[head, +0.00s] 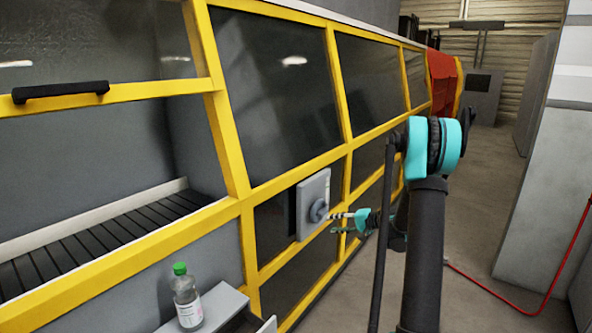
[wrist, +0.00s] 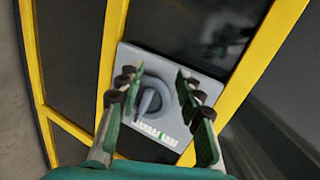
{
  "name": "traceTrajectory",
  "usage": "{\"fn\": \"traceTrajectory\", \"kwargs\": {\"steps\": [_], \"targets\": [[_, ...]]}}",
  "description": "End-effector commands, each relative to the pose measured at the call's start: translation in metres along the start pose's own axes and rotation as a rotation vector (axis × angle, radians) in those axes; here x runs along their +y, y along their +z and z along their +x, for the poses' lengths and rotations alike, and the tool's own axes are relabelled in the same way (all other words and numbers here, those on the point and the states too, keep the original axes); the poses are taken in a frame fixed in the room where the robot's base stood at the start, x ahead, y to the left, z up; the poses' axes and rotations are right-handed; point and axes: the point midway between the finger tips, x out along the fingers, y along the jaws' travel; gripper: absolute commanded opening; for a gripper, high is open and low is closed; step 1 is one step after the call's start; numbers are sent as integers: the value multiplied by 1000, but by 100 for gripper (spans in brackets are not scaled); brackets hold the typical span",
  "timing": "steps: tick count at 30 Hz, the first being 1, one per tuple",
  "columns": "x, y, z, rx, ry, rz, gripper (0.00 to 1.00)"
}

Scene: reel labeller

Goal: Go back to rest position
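My gripper (wrist: 158,80) is open in the wrist view, with one finger on each side of the round grey knob (wrist: 152,98). The knob sits on a light grey switch box (wrist: 200,76) fixed to the machine's yellow-framed front. Bare gaps show between the knob and the fingers, wider on the right. In the head view my gripper (head: 346,220) is just right of the switch box (head: 314,190), with its tips close to the knob (head: 319,211). I cannot tell there whether they touch it.
The machine's yellow frame (head: 229,120) and dark panels run along the left. A green-capped bottle (head: 186,297) stands on a small grey ledge (head: 222,303) at the lower left. Grey floor (head: 462,228) is open on the right, with a red cable (head: 511,303) crossing it.

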Motion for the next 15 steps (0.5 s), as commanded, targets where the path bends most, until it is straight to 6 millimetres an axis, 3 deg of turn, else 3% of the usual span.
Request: {"fn": "traceTrajectory", "kwargs": {"steps": [6, 15], "targets": [[-13, 66, -19, -20, 192, -91, 36], [-6, 156, -63, -41, 450, -237, 36]]}}
